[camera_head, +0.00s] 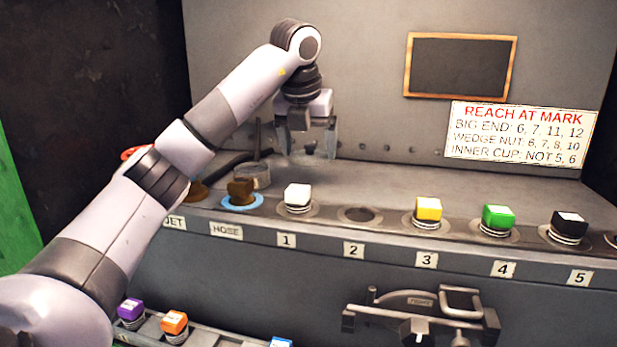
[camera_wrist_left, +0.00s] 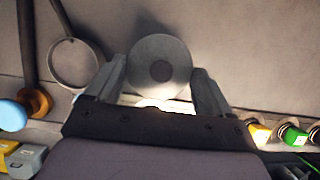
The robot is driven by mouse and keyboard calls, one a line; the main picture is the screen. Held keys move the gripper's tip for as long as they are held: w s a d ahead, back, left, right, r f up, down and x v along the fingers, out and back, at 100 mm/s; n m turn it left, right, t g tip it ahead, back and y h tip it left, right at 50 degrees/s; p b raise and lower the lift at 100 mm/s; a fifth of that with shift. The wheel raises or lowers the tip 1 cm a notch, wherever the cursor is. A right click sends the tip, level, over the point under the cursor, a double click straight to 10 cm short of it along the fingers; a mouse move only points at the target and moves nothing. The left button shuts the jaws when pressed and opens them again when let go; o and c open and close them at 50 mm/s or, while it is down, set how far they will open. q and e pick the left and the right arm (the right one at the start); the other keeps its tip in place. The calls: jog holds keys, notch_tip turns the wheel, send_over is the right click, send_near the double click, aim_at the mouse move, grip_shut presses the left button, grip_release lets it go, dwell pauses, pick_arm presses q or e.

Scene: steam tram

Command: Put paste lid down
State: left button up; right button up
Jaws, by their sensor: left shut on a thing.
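My left gripper (camera_head: 309,152) is above the shelf, behind the white block at mark 1. It is shut on the paste lid, a grey disc that shows between the fingers (camera_wrist_left: 160,85) in the left wrist view (camera_wrist_left: 180,52). In the head view the lid is small and partly hidden by the fingers. A round grey tin (camera_head: 259,183) stands on the shelf left of the gripper. In the wrist view the tin (camera_wrist_left: 52,73) looks open and lies left of the lid, apart from it. My right gripper is out of view.
Along the shelf edge sit a blue ring with a brown piece (camera_head: 241,192), a white block (camera_head: 298,196), an empty hole (camera_head: 359,214), and yellow (camera_head: 428,208), green (camera_head: 498,217) and black (camera_head: 569,224) blocks. A dark handle leans by the tin. Shelf space right of the gripper is clear.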

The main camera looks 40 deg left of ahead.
pick_arm(q)
jog(key=shift+f, duration=2.8)
jog(key=shift+f, duration=0.1)
jog(key=o, duration=0.9)
jog(key=shift+o, duration=0.2)
jog(key=p+v, duration=0.1)
jog(key=v, duration=1.1)
jog(key=shift+p, duration=0.35)
jog(key=shift+s, duration=0.15)
